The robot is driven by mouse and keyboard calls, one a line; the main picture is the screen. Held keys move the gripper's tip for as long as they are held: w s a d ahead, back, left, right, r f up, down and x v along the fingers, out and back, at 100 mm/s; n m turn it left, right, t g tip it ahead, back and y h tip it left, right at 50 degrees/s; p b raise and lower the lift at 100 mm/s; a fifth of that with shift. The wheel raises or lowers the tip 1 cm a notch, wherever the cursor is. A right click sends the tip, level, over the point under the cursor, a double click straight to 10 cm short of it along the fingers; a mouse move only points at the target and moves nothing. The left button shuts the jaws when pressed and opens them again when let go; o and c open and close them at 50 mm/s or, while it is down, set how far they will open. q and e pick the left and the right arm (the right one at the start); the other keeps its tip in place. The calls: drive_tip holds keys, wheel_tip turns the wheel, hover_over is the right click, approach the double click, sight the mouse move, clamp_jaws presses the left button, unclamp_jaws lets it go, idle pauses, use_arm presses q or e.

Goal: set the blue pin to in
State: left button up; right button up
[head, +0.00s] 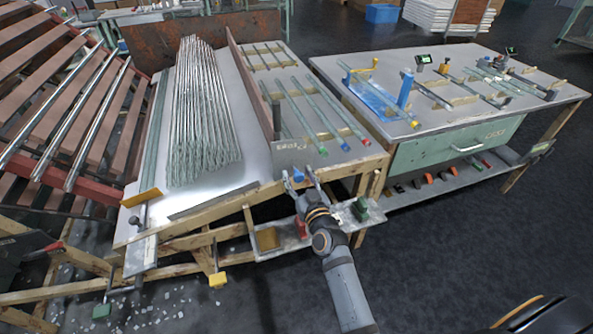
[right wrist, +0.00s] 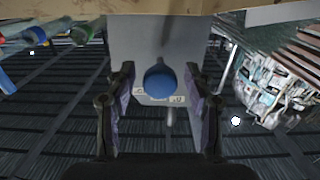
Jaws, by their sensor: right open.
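The blue pin (head: 298,175) shows as a small blue knob at the front edge of the wooden-framed bench. In the right wrist view its round blue head (right wrist: 160,82) faces me, in front of a pale grey plate (right wrist: 150,45). My right gripper (head: 300,183) is open, and its two fingers stand to either side of the knob. In the right wrist view the gripper (right wrist: 162,92) shows gaps between both fingers and the knob, so it is not gripped. How far the pin sticks out is hard to tell. My left gripper is not in view.
A small shelf (head: 325,218) with a green block (head: 360,208) lies just below and right of the gripper. Glass tubes with coloured ends (head: 335,115) lie on the bench above. Open floor lies to the right.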

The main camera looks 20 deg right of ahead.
drive_tip(key=shift+s, duration=0.1)
drive_tip(key=shift+r, duration=0.1)
drive_tip(key=shift+c, duration=0.7)
drive_tip(key=c, duration=0.5)
clamp_jaws()
drive_tip(key=shift+w+r+p, duration=0.1)
drive_tip(key=shift+w+p, duration=0.25)
drive_tip(key=shift+w, duration=0.6)
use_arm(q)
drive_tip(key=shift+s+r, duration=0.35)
use_arm(e)
drive_tip(key=shift+w, duration=0.25)
drive_tip(key=o, duration=0.6)
unclamp_jaws()
drive_tip(key=shift+o, duration=0.2)
